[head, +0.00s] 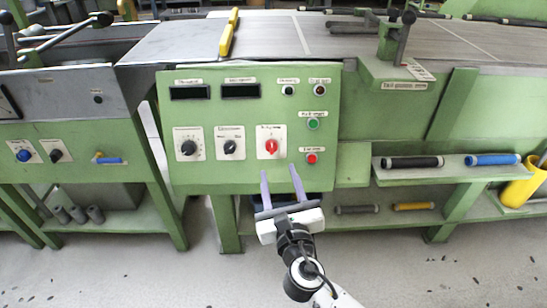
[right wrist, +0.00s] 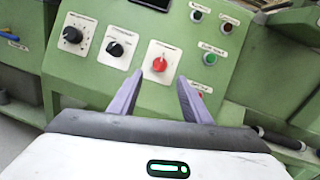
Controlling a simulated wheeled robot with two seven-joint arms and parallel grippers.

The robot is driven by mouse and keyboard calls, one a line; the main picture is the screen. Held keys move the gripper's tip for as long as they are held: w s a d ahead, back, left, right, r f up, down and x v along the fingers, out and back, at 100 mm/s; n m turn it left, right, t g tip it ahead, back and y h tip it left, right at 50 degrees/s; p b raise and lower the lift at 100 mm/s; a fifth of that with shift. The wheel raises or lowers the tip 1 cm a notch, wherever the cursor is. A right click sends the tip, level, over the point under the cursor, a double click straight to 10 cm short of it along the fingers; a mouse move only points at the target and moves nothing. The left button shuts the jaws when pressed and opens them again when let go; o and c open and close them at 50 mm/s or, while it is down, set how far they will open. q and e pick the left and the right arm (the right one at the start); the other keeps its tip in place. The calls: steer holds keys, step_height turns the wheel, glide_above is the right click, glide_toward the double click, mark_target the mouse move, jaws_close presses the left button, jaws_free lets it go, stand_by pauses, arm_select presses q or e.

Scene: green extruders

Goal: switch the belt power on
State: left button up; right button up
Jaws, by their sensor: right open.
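The green control panel (head: 255,95) stands in front of me in the head view. It carries a red rotary switch (head: 271,147) on a white plate, at the right end of a row with two black knobs. The red switch also shows in the right wrist view (right wrist: 160,64), beyond and between the fingertips. My right gripper (head: 281,178) is open and empty, with purple fingers pointing at the panel just below the red switch. It also shows in the right wrist view (right wrist: 159,92). The fingers appear apart from the switch. My left gripper is not in view.
A green button (head: 313,124) and a red button (head: 311,158) sit right of the red switch. Black knobs (head: 188,148) and (head: 231,147) sit to its left. A shelf (head: 425,172) with rollers juts out at the right. Open floor lies in front.

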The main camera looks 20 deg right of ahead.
mark_target(273, 152)
steer(key=w, duration=0.2)
steer(key=w+d+b, duration=0.1)
steer(key=w, duration=0.5)
steer(key=shift+w+d, duration=0.25)
steer(key=shift+w, duration=0.25)
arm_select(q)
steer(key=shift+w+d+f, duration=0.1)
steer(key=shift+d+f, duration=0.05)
arm_select(e)
steer(key=shift+c, duration=0.5)
steer(key=c, duration=0.9)
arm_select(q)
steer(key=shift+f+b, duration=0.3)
arm_select(e)
steer(key=shift+c, duration=0.2)
